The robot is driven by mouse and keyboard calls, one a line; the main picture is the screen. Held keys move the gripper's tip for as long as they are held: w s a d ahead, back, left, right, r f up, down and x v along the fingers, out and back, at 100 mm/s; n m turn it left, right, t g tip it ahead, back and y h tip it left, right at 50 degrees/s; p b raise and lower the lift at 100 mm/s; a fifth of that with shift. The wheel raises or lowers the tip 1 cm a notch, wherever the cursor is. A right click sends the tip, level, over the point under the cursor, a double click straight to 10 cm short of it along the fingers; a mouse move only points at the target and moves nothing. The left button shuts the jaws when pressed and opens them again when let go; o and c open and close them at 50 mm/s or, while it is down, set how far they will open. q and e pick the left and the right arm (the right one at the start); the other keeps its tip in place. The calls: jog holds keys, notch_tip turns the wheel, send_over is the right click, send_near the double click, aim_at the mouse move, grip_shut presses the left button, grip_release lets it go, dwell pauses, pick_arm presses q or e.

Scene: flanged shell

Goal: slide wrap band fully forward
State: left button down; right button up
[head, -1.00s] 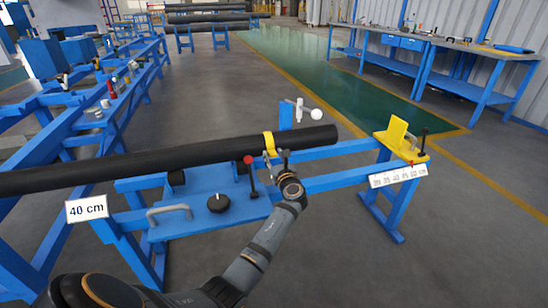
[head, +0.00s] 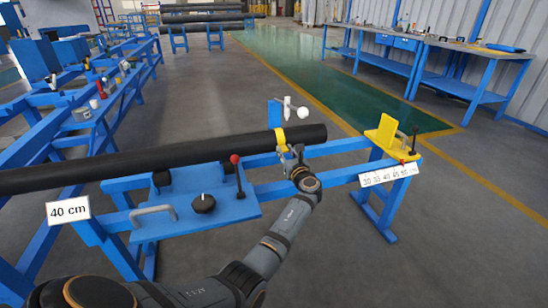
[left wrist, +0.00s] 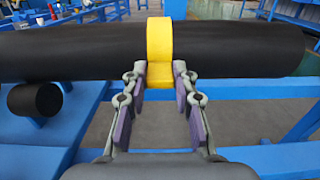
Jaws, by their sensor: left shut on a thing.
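The yellow wrap band (head: 281,139) is around the long black pipe (head: 150,165), a short way from its free right end. In the left wrist view the band (left wrist: 159,40) has a yellow tab facing me. My left gripper (head: 290,153) reaches the band from the near side. In the left wrist view its fingers (left wrist: 163,80) are closed on the tab, one on each side. The far side of the band is hidden. My right gripper is not in either view.
A blue stand carries the pipe, with a red-knobbed lever (head: 235,159) and black dial (head: 203,203). A "40 cm" sign (head: 68,211) is at left.

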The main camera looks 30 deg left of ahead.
pick_arm(q)
jog(key=shift+w+d, duration=0.25)
jog(key=shift+w, duration=0.05)
jog(key=shift+w+d, duration=0.2)
jog(key=shift+w, duration=0.05)
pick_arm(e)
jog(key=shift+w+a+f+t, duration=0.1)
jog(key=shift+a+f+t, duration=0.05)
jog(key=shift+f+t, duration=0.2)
pick_arm(q)
jog(key=c, duration=1)
grip_release()
jog(key=shift+c, duration=0.2)
jog(key=v, duration=0.7)
jog(key=shift+s+d, duration=0.2)
